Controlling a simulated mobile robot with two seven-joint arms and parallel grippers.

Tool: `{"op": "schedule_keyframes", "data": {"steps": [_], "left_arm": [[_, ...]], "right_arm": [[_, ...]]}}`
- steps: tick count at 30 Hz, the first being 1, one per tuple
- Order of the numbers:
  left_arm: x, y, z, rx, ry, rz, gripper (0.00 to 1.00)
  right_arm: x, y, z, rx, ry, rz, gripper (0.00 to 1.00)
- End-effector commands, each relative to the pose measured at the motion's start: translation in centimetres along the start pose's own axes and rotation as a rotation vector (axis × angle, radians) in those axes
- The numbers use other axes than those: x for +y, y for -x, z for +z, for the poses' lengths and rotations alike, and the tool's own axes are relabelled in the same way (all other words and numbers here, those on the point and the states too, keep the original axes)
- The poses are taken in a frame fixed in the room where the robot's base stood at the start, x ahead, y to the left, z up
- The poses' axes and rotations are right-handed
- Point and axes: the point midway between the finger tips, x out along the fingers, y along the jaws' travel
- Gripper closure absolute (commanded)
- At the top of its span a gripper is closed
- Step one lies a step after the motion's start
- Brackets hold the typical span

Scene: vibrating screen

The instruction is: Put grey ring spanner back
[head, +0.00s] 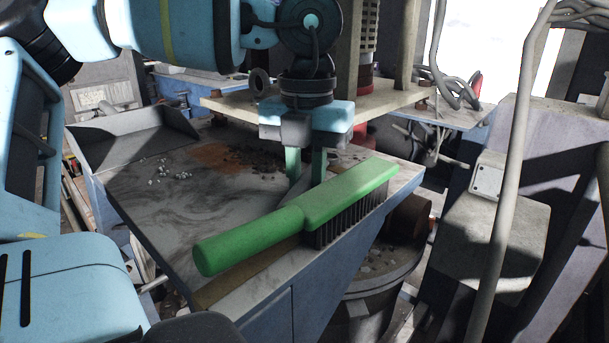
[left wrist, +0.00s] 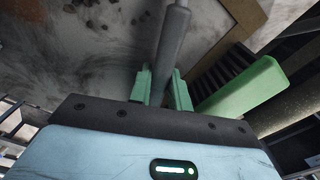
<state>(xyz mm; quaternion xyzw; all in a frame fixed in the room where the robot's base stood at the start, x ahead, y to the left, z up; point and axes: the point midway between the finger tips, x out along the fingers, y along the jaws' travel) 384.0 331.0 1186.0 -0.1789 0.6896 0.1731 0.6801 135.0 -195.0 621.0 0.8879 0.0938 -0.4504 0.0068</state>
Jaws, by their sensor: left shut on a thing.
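My left gripper (head: 306,172) points down over the work surface, behind the green brush. Its green fingers are shut on the grey ring spanner. In the left wrist view the spanner (left wrist: 173,38) shows as a grey shaft running up from between the fingers (left wrist: 163,88). In the head view, only a bit of grey shows between the fingertips; the brush hides what lies below. I cannot make out the spanner's ring end in the grip. My right gripper is not in view.
The green wire brush (head: 290,217) lies at the front edge of the grey-topped work surface (head: 150,215), close to my fingers. A pale raised board (head: 385,103) stands behind the gripper. A grey dustpan-like tray (head: 135,140) is at the back left. A bucket (head: 375,285) stands below the edge.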

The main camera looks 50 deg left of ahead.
Motion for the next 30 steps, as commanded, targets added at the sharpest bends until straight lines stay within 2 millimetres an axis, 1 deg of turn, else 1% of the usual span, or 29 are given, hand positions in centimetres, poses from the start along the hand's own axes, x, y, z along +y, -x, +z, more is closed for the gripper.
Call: {"op": "schedule_keyframes", "data": {"steps": [2,6,7,11,12,19,23,26,30], "left_arm": [[0.0,0.1,0.0,-0.001,0.000,0.000,1.00],[0.0,-0.3,0.1,0.000,0.000,0.001,1.00],[0.0,-0.2,0.0,0.000,0.000,0.001,0.79],[0.0,-0.2,0.0,0.000,0.000,0.000,0.62],[0.0,-0.2,0.0,0.000,0.000,0.000,0.59],[0.0,-0.1,0.0,0.000,0.001,0.000,0.59],[0.0,0.4,0.1,-0.003,0.001,-0.001,0.59],[0.0,1.6,0.1,-0.004,0.003,0.000,0.59],[0.0,4.2,0.1,-0.006,0.004,-0.001,0.59]], "right_arm": [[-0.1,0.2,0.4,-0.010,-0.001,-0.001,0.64],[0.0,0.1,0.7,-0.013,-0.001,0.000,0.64],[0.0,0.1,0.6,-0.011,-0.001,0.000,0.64],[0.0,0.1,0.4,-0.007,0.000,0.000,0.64],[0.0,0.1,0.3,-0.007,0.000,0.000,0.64],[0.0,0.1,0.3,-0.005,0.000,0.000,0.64],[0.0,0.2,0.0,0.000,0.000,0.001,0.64],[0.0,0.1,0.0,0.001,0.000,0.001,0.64],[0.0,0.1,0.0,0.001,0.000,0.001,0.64]]}}
